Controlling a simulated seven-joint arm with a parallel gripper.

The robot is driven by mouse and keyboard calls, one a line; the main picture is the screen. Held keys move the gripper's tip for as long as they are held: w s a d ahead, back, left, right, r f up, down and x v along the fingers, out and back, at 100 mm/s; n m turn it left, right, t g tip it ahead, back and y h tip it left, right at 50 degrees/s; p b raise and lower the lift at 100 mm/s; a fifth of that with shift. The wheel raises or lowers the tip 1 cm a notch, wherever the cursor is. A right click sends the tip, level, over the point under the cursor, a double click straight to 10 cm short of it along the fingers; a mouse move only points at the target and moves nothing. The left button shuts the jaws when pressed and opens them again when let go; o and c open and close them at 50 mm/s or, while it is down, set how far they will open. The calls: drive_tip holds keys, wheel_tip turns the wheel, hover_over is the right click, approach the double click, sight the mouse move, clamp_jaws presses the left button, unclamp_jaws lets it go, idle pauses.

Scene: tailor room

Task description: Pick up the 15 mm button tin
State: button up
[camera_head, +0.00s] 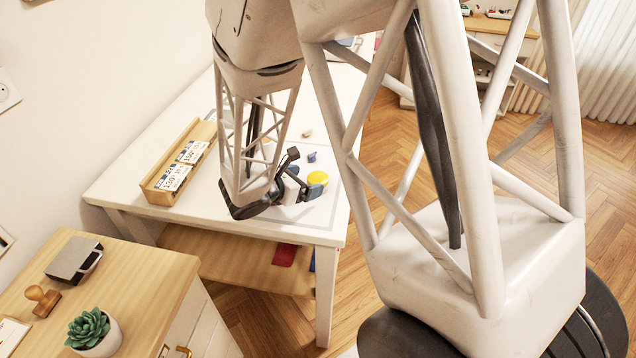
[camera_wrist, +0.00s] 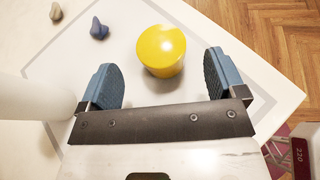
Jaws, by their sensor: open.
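A yellow round tin (camera_head: 318,178) stands on the white table; no size label on it is readable. In the wrist view the tin (camera_wrist: 161,51) shows its plain yellow lid, just beyond and between the fingertips, closer to the right finger. My gripper (camera_head: 304,173) is low over the table beside the tin. In the wrist view my gripper (camera_wrist: 158,75) has its two blue-padded fingers spread wide with nothing held. Whether the fingers reach around the tin's side is hard to tell.
A small blue-grey piece (camera_head: 311,157) and a beige piece (camera_head: 306,133) lie behind the tin. A smooth white object (camera_wrist: 35,97) is close by the left finger. A wooden tray with labelled cards (camera_head: 150,184) sits at the table's left. The table's edge (camera_head: 335,243) is near.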

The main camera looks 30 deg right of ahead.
sight(319, 177)
drive_tip(key=shift+x, duration=2.6)
drive_tip(key=shift+r, duration=0.1)
drive_tip(key=c, duration=1.1)
drive_tip(key=shift+o, duration=0.2)
drive_tip(key=shift+r, duration=0.15)
drive_tip(key=shift+r, duration=4.9)
